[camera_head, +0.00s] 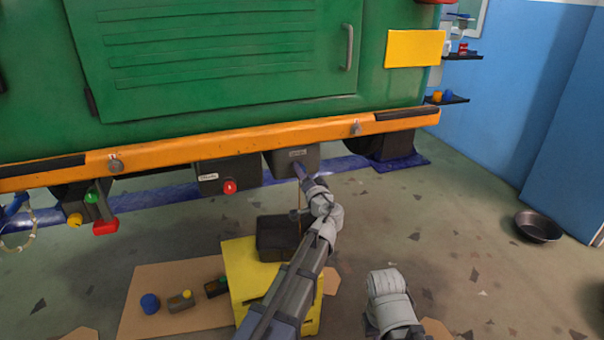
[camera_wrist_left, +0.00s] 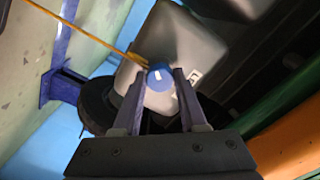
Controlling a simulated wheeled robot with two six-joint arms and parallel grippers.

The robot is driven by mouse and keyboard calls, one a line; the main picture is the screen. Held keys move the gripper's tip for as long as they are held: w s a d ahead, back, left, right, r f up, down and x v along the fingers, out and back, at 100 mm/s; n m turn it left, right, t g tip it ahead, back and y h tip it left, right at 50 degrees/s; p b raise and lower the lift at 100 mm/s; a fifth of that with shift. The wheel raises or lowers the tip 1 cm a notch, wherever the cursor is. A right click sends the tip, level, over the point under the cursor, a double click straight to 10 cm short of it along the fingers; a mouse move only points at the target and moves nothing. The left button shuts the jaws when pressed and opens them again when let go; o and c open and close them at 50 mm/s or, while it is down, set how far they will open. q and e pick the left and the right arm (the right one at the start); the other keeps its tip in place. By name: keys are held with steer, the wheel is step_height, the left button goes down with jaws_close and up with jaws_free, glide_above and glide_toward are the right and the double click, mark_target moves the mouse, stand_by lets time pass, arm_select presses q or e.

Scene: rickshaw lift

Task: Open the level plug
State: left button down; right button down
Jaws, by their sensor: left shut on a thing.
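My left gripper (camera_head: 303,173) reaches up to the grey box (camera_head: 293,158) under the orange beam. In the left wrist view my left gripper (camera_wrist_left: 163,95) is shut on a blue plug (camera_wrist_left: 160,76) with a white mark, at the face of the grey box (camera_wrist_left: 180,45). I cannot tell whether the plug is still seated. A thin yellow-brown line, like a stream of liquid, runs from beside the plug. In the head view it drops towards a black container (camera_head: 275,232). Part of my right arm shows at the lower right, but its jaws do not.
The black container stands on a yellow stand (camera_head: 240,262). A cardboard sheet (camera_head: 140,318) holds a blue cap (camera_head: 150,303) and small parts. A dark box with a red knob (camera_head: 230,187) hangs left of the grey box. A round pan (camera_head: 538,227) lies on the right floor.

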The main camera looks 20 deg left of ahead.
arm_select(q)
steer(key=shift+s+n, duration=0.1)
steer(key=shift+n, duration=0.5)
steer(key=shift+c, duration=2.2)
jaws_free()
steer(key=v, duration=0.7)
steer(key=shift+s+d, duration=0.25)
steer(key=shift+s, duration=0.05)
